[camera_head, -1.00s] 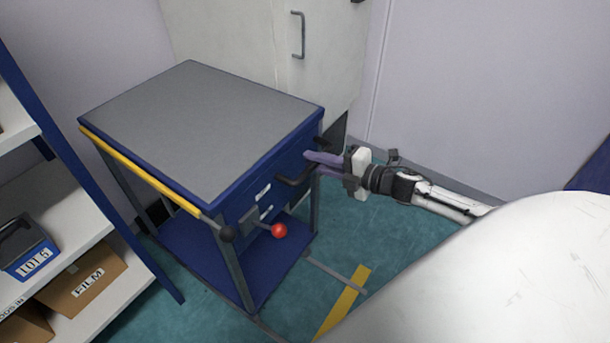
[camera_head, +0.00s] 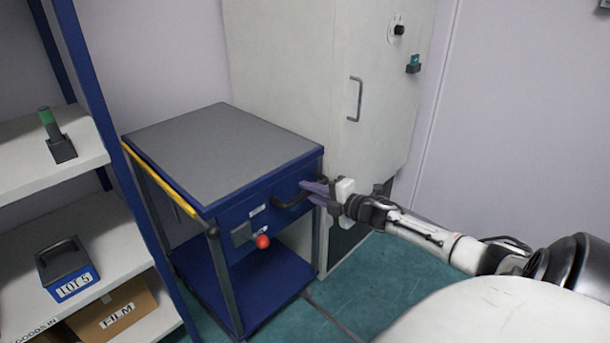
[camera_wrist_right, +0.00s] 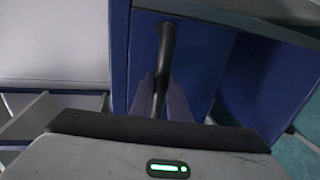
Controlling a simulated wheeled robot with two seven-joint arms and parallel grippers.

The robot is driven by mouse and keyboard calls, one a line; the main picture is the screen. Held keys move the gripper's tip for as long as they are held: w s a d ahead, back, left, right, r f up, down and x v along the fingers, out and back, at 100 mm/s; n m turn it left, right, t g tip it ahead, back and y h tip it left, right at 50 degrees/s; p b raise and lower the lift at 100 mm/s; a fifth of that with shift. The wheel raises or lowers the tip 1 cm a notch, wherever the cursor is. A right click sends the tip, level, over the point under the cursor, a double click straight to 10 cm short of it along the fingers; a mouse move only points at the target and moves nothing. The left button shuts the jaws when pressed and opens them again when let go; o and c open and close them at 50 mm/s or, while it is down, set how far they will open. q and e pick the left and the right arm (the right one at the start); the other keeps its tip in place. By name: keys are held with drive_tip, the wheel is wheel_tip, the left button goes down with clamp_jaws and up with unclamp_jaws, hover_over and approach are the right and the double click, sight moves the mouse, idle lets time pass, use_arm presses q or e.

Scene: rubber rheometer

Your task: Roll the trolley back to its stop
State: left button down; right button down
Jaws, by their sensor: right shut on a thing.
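The trolley (camera_head: 215,150) is a blue cart with a grey top, a yellow bar along its left side and a lower shelf. It stands against the pale cabinet. A black handle (camera_head: 292,200) is on its drawer front, and it also shows in the right wrist view (camera_wrist_right: 166,50). A red ball knob (camera_head: 262,242) sits on the front below. My right gripper (camera_head: 312,190) is shut on the handle at its right end; in the right wrist view its purple fingers (camera_wrist_right: 160,98) lie on both sides of the bar. My left gripper is out of view. I cannot make out the stop.
A blue-framed shelf (camera_head: 75,215) stands close on the left, holding a LOT 5 box (camera_head: 66,270) and a FILM carton (camera_head: 112,312). The pale cabinet (camera_head: 330,75) stands behind the trolley. Teal floor (camera_head: 385,270) is clear at the front right.

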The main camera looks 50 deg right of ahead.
drive_tip(key=shift+w+r, duration=0.15)
drive_tip(key=shift+r, duration=0.05)
drive_tip(key=c, duration=2.1)
unclamp_jaws()
drive_tip(key=o, duration=0.4)
drive_tip(key=shift+w+f, duration=0.15)
drive_tip(key=shift+w, duration=0.05)
drive_tip(key=shift+s, duration=0.15)
drive_tip(key=p+v, duration=0.2)
drive_tip(key=v, duration=0.8)
drive_tip(key=shift+s, duration=0.1)
